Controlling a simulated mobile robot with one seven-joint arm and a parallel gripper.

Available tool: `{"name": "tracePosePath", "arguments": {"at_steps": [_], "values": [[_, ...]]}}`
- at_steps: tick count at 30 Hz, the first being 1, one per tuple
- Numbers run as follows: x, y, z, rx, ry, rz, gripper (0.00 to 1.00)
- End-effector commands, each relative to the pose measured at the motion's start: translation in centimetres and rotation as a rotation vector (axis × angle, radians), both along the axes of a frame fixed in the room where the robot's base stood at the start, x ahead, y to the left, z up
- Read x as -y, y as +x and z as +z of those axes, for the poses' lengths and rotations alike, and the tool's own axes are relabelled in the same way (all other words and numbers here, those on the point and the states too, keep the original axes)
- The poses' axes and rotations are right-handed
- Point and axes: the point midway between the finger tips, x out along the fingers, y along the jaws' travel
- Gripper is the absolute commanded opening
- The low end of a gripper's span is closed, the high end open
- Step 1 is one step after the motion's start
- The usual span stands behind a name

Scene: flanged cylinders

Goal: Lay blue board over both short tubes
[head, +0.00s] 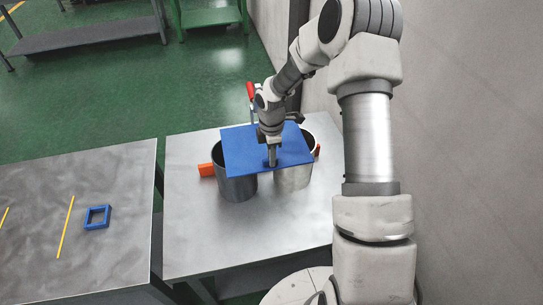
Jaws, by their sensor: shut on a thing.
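The blue board (240,151) lies roughly flat over the tops of two short metal tubes on the right-hand table. The left tube (238,188) is dark grey, and its rim shows at the board's left edge. The right tube (294,177) is lighter, and its rim shows past the board's right edge. My gripper (271,160) points down at the board's middle and is shut on a part of it. Whether the board touches both rims or hangs just above them, I cannot tell. The fingertips are small and partly hidden.
Orange pieces (206,169) show beside the tubes. A red-topped thing (250,91) stands behind the board. The left table (110,240) holds a blue square frame (97,217) and yellow strips (66,228). A grey wall (460,150) is close on the right. The table front is clear.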

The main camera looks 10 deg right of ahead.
Motion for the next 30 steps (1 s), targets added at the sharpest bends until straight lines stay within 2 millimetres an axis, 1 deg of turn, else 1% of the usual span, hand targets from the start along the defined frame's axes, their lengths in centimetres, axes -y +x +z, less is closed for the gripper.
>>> {"name": "tracePosePath", "arguments": {"at_steps": [5, 6, 10, 11, 18, 23, 26, 30], "values": [[0.0, 0.0, -0.5, 0.0, 0.0, 0.0, 0.0], [0.0, 0.0, -0.4, 0.0, 0.0, 0.0, 0.24], [0.0, 0.0, -0.4, -0.001, 0.0, 0.0, 0.48], [0.0, 0.0, -0.4, -0.001, 0.0, 0.0, 0.49], [0.0, 0.0, -0.3, -0.001, 0.0, 0.0, 0.49], [0.0, 0.0, 0.5, 0.001, 0.0, -0.001, 0.49], [0.0, 0.1, 2.0, 0.003, 0.0, -0.002, 0.49], [0.1, 0.1, 5.1, 0.005, 0.0, -0.002, 0.49]]}}
